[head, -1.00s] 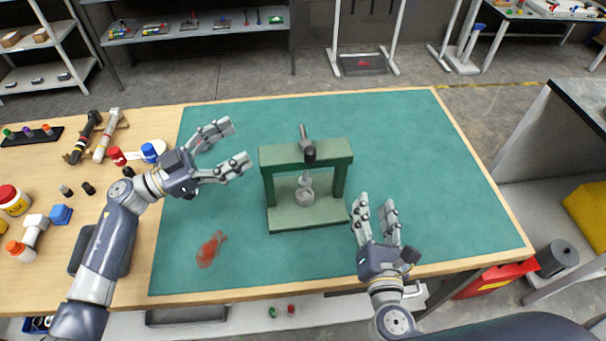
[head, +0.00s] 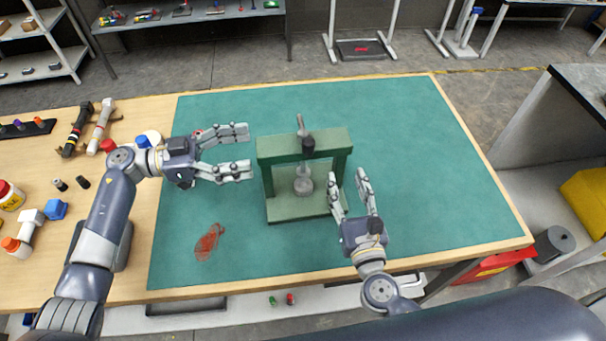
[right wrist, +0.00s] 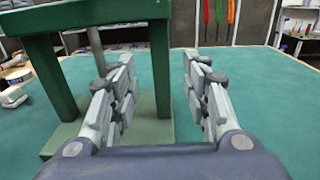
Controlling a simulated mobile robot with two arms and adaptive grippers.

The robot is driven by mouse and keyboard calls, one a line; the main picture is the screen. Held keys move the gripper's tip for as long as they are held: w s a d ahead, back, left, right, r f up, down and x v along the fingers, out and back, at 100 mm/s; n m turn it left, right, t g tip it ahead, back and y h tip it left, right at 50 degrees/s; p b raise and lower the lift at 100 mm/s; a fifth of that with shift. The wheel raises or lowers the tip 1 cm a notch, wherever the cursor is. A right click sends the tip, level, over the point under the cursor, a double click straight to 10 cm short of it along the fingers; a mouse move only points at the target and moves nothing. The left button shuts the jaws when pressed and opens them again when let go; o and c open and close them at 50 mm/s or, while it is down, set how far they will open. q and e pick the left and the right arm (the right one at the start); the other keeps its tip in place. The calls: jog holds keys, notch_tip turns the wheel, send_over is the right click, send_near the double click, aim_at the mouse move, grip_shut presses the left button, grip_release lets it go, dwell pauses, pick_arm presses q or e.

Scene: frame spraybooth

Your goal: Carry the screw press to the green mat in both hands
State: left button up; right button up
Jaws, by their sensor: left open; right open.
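The green screw press (head: 305,144) stands upright on the green mat (head: 420,150), which covers most of the table. It has a top beam, two posts, a base plate and a dark-headed screw in the middle. My left gripper (head: 250,152) is open just left of the press, its fingers pointing at the left post. My right gripper (head: 348,185) is open at the front right of the press.
A red stain (head: 208,242) marks the mat at the front left. The mat's right side is clear. A grey-topped bench (head: 590,95) stands to the right.

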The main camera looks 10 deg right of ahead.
aim_at(275, 145)
pick_arm(q)
jog(key=d, duration=0.7)
jog(key=shift+d, duration=0.25)
pick_arm(e)
jog(key=w, duration=0.7)
jog(key=shift+w, duration=0.25)
